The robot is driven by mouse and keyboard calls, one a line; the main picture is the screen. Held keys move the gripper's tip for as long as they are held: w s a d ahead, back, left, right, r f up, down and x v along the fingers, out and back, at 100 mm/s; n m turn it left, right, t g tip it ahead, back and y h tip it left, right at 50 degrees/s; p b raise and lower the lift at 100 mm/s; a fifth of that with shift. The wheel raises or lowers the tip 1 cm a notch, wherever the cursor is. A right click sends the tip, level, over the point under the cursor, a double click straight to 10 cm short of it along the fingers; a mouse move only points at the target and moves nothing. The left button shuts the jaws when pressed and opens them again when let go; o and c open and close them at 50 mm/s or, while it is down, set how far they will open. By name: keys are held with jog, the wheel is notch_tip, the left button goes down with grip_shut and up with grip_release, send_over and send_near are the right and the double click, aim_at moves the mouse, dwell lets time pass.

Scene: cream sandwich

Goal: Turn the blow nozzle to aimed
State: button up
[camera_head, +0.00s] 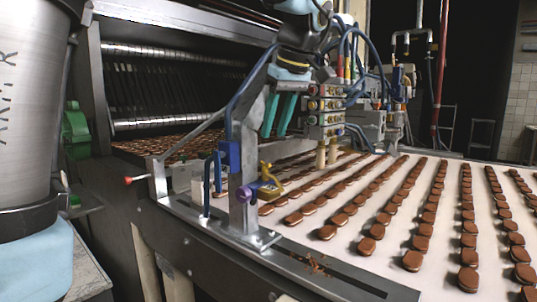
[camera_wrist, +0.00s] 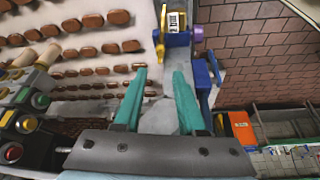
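The blow nozzle appears to be the yellow piece (camera_head: 269,177) on a bracket beside a purple knob (camera_head: 250,191), low on the metal post at the belt's near edge. In the wrist view, a yellow piece (camera_wrist: 160,42) hangs left of a blue block with a small numbered dial (camera_wrist: 177,22); the purple knob (camera_wrist: 198,33) is at its right. I cannot tell exactly which way the nozzle points. My gripper (camera_head: 275,133) has two teal fingers, pointing down above and behind the post. In the wrist view, my gripper (camera_wrist: 160,75) is open and empty, apart from the yellow piece.
The metal post (camera_head: 243,175) with a blue valve (camera_head: 229,155) stands close to my fingers. A button panel (camera_head: 325,105) is just right of them. Rows of brown biscuits cover the white belt (camera_head: 340,245). An orange box (camera_wrist: 242,128) is at lower right in the wrist view.

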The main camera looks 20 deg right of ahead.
aim_at(272, 176)
jog(key=x, duration=0.7)
jog(key=shift+f, duration=0.2)
jog(key=shift+c, duration=0.2)
grip_shut()
